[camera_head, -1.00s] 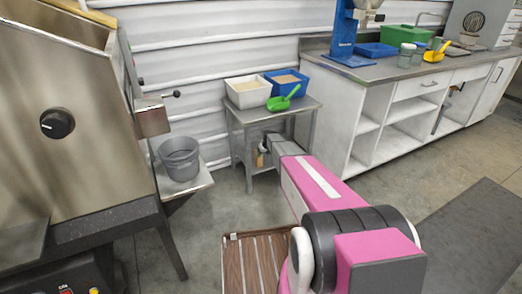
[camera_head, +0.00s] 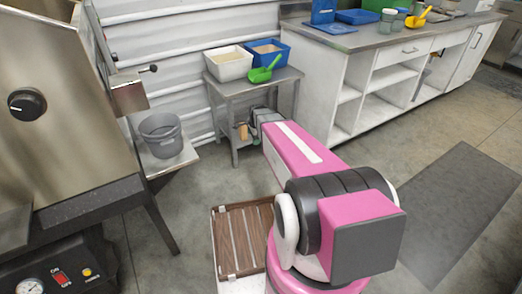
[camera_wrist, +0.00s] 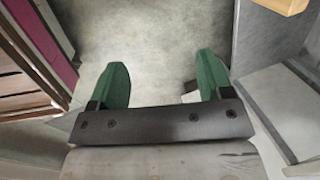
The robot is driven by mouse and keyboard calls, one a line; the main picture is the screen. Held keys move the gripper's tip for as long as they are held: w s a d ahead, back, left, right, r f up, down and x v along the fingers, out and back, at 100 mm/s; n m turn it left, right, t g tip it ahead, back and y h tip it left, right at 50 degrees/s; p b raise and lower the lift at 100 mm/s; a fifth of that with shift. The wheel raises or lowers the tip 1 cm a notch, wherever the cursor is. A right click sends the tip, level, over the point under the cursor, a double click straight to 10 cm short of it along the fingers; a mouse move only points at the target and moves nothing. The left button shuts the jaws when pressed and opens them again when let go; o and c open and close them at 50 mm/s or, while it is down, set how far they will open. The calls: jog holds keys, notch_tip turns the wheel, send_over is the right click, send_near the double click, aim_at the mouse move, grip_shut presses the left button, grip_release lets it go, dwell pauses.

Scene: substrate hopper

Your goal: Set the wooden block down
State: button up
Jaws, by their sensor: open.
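A small tan piece that looks like the wooden block (camera_head: 242,131) stands low at the small grey table, seemingly on its lower shelf. A tan piece, likely the same block (camera_wrist: 285,5), shows in the top right corner of the wrist view, cut off by the edge. My gripper (camera_wrist: 160,72) has two green fingers, spread wide apart. Only bare floor shows between them, so it is empty. The block lies outside the fingers, to their right in the wrist view. In the head view my arm hides the fingertips.
The small grey table (camera_head: 262,82) holds a white bin (camera_head: 229,66), a blue bin (camera_head: 282,54) and a green scoop (camera_head: 264,71). A grey bucket (camera_head: 161,139) stands on a ledge by the steel hopper (camera_head: 65,110). A white cabinet (camera_head: 370,90) stands right. Floor between is clear.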

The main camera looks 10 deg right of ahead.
jog(key=s+r+n, duration=0.3)
jog(key=s+n, duration=0.2)
jog(key=s, duration=0.2)
jog(key=s+r+n+g, duration=0.1)
jog(key=s+r+n, duration=0.2)
jog(key=s+n, duration=0.2)
jog(key=s+a+r+n+g+h, duration=0.1)
jog(key=s+r+n, duration=0.3)
jog(key=s, duration=0.5)
jog(key=shift+s+n, duration=0.35)
jog(key=shift+n, duration=0.75)
